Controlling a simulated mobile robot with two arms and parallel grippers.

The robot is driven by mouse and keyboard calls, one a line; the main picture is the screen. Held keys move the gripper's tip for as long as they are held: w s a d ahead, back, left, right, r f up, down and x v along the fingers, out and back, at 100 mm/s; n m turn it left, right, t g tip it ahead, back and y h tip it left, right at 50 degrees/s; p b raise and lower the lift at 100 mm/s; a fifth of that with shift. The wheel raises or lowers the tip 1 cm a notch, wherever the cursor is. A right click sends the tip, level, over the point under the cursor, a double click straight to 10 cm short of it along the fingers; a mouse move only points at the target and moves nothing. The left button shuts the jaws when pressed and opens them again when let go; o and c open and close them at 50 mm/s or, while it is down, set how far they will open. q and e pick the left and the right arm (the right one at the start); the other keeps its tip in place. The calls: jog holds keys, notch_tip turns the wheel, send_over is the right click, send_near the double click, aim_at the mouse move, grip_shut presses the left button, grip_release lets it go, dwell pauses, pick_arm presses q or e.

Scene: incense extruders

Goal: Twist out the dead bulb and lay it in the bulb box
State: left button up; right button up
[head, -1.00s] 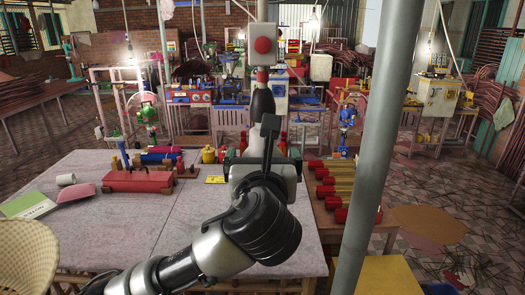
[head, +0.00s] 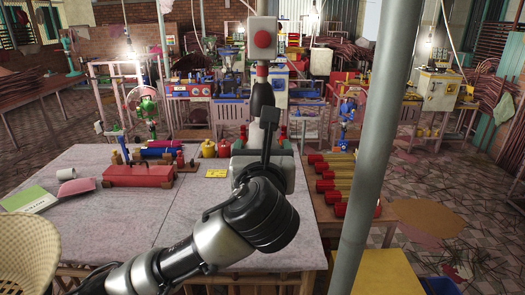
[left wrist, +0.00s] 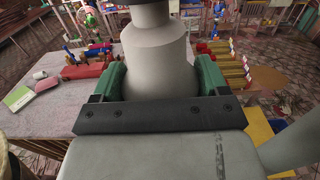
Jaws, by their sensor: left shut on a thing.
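My left gripper (head: 263,150) is in the middle of the head view, with its arm coming from the lower left. Its green-padded fingers (left wrist: 157,82) are shut on a pale grey, bottle-shaped thing, which looks like the dead bulb (left wrist: 157,62). It stands upright between the pads, narrowing toward the top edge of the left wrist view. In the head view my wrist hides most of it. A black part (head: 263,98) and a grey box with a red button (head: 263,40) line up above the gripper. I cannot single out the bulb box. My right gripper is not in view.
A pale worktable (head: 110,235) holds a red block-like tool (head: 138,176), a green book (head: 28,199) and small yellow and red jars. Several red-ended rods (head: 340,185) lie on a side table. A grey pole (head: 372,150) stands close on the right. Lit bulbs hang behind.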

pick_arm(q)
jog(key=shift+m+h+p, duration=0.35)
jog(key=shift+m+h, duration=0.05)
jog(key=shift+h, duration=0.2)
jog(key=shift+m+h+p, duration=0.4)
jog(key=shift+h, duration=0.3)
jog(key=shift+m+h+p, duration=0.4)
jog(key=shift+h, duration=0.2)
jog(key=shift+m+g+h+p, duration=0.3)
jog(key=shift+m+h+p, duration=0.15)
jog(key=shift+h, duration=0.15)
jog(key=o, duration=0.8)
jog(key=shift+o, duration=0.2)
